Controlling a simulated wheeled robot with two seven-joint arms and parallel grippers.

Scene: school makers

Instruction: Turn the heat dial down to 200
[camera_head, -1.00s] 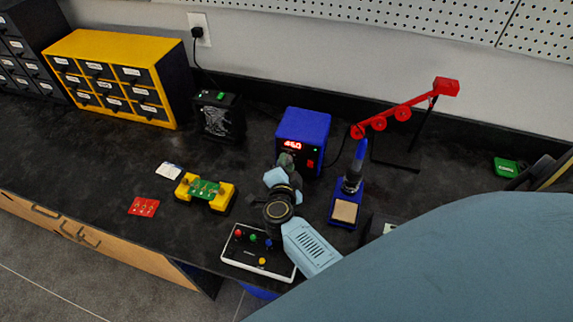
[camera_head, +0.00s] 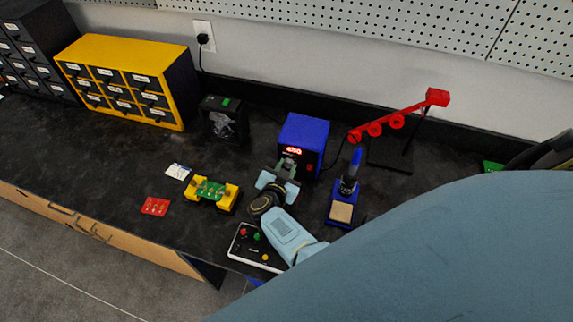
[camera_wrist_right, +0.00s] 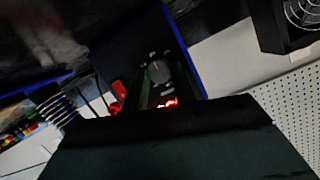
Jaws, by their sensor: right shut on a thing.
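The blue soldering station (camera_head: 306,130) stands at the middle of the bench with a lit red display (camera_head: 293,151); its digits look like 4-something and are not clear. My right gripper (camera_head: 287,168) is at the station's front, shut on the heat dial. The dial is mostly hidden by the gripper in the head view. In the right wrist view the grey round dial (camera_wrist_right: 158,72) shows on the dark front panel, beside the red digits (camera_wrist_right: 167,103). My left gripper is not in view.
A soldering iron in its blue stand (camera_head: 342,212) is close right of my arm. A white-edged control box (camera_head: 250,247) lies under my forearm. A yellow board holder (camera_head: 228,196) is to the left. A red jointed arm (camera_head: 375,128) stands behind right.

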